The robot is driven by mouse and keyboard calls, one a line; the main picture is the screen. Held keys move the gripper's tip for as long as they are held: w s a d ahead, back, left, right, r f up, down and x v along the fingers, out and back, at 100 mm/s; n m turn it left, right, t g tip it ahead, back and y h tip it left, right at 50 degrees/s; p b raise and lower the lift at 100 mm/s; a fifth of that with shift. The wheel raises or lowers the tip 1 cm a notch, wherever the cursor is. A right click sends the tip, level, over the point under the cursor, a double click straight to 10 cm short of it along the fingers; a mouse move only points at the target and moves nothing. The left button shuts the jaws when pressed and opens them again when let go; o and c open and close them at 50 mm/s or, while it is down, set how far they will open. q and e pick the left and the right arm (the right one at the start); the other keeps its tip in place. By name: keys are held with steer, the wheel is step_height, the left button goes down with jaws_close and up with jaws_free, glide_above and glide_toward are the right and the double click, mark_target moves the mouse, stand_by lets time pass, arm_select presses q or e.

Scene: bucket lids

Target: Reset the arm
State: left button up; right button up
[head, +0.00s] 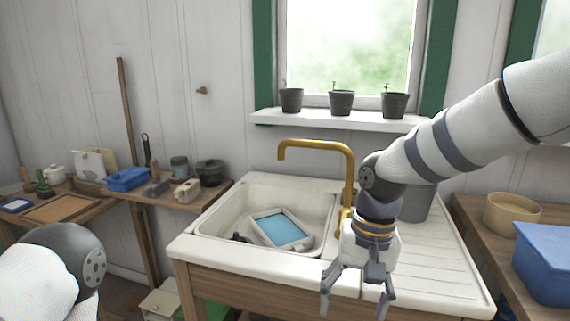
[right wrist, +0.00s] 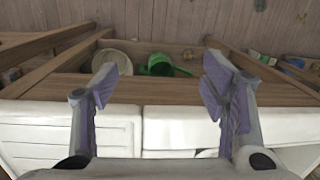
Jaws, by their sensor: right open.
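My right gripper (head: 357,292) hangs in front of the sink's front edge, fingers pointing down, open with nothing between them. In the right wrist view its two spread fingers (right wrist: 165,90) show over the front edge of the white sink unit (right wrist: 175,130). My right arm comes in from the upper right. My left arm shows only as a rounded link at the lower left; its gripper is out of the picture. The white sink (head: 210,238) holds a container with blue contents (head: 283,230) and a small dark item.
A brass tap (head: 318,145) rises behind the sink, close to my right arm. A grey bucket (head: 416,205) stands on the drainboard, partly hidden. A blue box (head: 543,262) and a tan round container (head: 511,213) are at right. A green watering can (right wrist: 160,64) is below.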

steer(key=s+d+f+g+y, duration=0.1)
steer(key=s+f, duration=0.5)
steer(key=f, duration=0.4)
steer(key=s+d+f, duration=0.1)
steer(key=s+f, duration=0.5)
steer(key=f, duration=0.3)
steer(key=s+d+f, duration=0.2)
steer(key=s+d, duration=0.1)
steer(key=s, duration=0.3)
steer(key=s+d+f+n+h, duration=0.1)
steer(key=s+d, duration=0.2)
steer(key=s, duration=0.4)
steer(key=s+d+f+h, duration=0.1)
steer(key=s+d+f, duration=0.1)
steer(key=s, duration=0.5)
steer(key=shift+s+d+f+n, duration=0.15)
steer(key=shift+d+f+n, duration=0.25)
steer(key=shift+d, duration=0.1)
